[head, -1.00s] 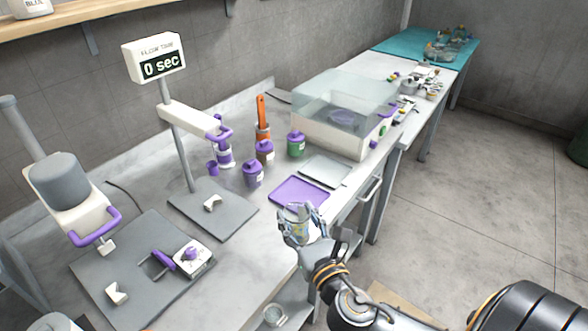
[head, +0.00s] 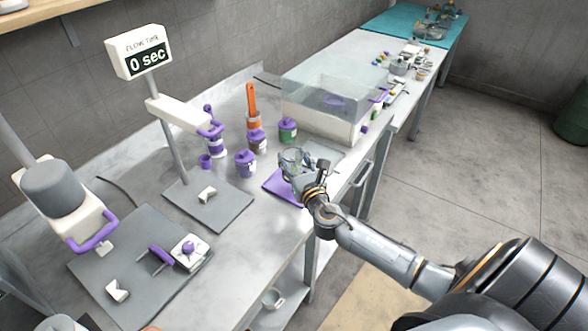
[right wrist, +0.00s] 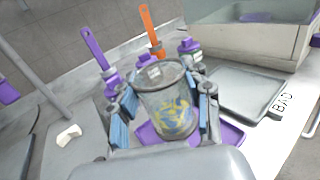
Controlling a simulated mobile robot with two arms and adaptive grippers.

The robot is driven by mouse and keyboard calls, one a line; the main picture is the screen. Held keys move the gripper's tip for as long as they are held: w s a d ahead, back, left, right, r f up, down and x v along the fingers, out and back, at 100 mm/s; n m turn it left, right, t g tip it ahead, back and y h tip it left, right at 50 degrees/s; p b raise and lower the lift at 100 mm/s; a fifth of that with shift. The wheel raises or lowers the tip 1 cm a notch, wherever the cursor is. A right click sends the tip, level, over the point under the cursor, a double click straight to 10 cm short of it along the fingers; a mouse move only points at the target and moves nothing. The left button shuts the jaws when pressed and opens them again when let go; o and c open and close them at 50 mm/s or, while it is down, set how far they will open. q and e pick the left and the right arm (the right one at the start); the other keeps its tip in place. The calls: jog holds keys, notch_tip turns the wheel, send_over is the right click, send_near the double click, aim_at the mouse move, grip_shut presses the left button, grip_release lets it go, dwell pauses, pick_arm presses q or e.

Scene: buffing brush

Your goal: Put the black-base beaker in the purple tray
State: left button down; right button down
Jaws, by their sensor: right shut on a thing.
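The purple tray (head: 277,187) lies flat near the front edge of the bench. My right gripper (head: 294,164) is over it in the head view and hides its far part. In the right wrist view my right gripper (right wrist: 164,112) is shut on a clear beaker (right wrist: 168,108) with blue and yellow marks, held upright between blue-padded fingers. The purple tray (right wrist: 232,134) shows behind and below the beaker there. I cannot tell the gap between the beaker and the tray. The beaker's base is hidden, so its colour cannot be seen. My left gripper is not in view.
A grey tray (right wrist: 240,92) marked "BAD" sits beside the purple one. Purple-lidded jars (head: 246,163) and an orange-handled brush (head: 252,103) stand behind. A stand with a "0 sec" display (head: 148,60) is to the left. A clear-lidded box (head: 330,110) is beyond.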

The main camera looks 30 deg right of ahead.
aim_at(294, 167)
jog(key=shift+w+d+f, duration=0.3)
jog(key=shift+w+f, duration=0.1)
jog(key=shift+f, duration=0.25)
jog(key=shift+w+d+f+b, duration=0.15)
jog(key=shift+f+b, duration=0.3)
jog(key=shift+f, duration=1.2)
jog(key=c, duration=1)
grip_release()
jog(key=shift+f, duration=0.15)
jog(key=shift+c, duration=0.2)
jog(key=o, duration=0.4)
jog(key=shift+r, duration=0.3)
jog(key=b+v, duration=0.1)
jog(key=v, duration=1)
jog(key=shift+f+b, duration=0.25)
jog(key=shift+b, duration=0.1)
jog(key=shift+s+a+r, duration=0.1)
jog(key=shift+s+a, duration=0.15)
jog(key=shift+s, duration=0.3)
